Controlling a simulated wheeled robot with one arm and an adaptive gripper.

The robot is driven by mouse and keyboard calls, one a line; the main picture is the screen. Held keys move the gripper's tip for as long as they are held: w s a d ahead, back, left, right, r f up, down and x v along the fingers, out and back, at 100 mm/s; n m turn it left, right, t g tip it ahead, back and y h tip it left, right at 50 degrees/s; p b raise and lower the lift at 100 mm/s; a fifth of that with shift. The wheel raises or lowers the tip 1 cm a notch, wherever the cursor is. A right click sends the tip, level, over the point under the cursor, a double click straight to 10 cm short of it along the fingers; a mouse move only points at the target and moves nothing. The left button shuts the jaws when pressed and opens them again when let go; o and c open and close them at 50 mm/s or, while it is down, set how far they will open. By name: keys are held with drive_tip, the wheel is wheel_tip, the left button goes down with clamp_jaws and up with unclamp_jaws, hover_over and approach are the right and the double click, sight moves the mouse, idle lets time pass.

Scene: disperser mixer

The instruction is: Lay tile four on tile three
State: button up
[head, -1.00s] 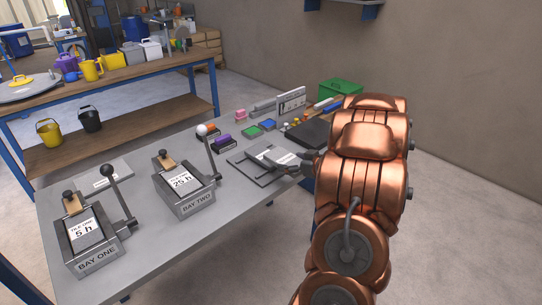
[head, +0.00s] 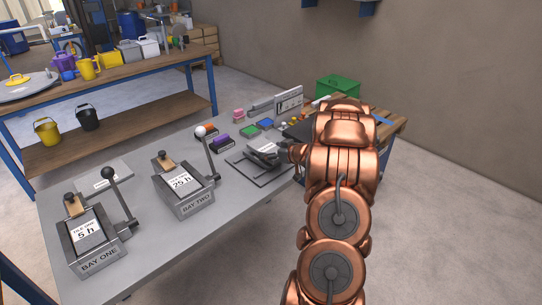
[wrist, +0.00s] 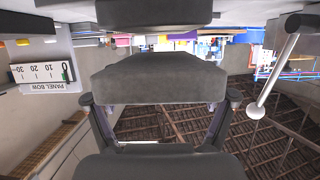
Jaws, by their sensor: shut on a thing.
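My gripper (head: 265,152) is over the grey plate (head: 262,172) at the right part of the bench, its fingers shut on a flat grey tile with a white face (head: 268,147). Its lettering is too small to read, so I cannot tell its number. Any tile beneath it is hidden by the gripper. In the wrist view a grey block (wrist: 160,85) fills the middle, between the dark linkages. A tile marked 5 h (head: 86,231) lies in bay one, and a tile marked 25 h (head: 181,181) in bay two.
Bay one's black-ball lever (head: 109,174) and bay two's white-ball lever (head: 201,132) stand up. A panel bow gauge (wrist: 42,73) shows upside down in the wrist view. Small coloured blocks (head: 265,124) lie behind the plate. The bench front (head: 170,245) is clear.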

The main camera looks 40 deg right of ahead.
drive_tip(key=shift+f, duration=1.1)
drive_tip(key=shift+f, duration=0.1)
drive_tip(key=o, duration=1.5)
drive_tip(key=shift+f, duration=0.1)
drive_tip(key=shift+s+r, duration=0.15)
drive_tip(key=shift+r, duration=0.05)
drive_tip(key=b+v, duration=0.2)
drive_tip(key=v, duration=0.9)
drive_tip(key=shift+s+a+r, duration=0.1)
drive_tip(key=shift+s+r, duration=0.15)
drive_tip(key=shift+s, duration=0.1)
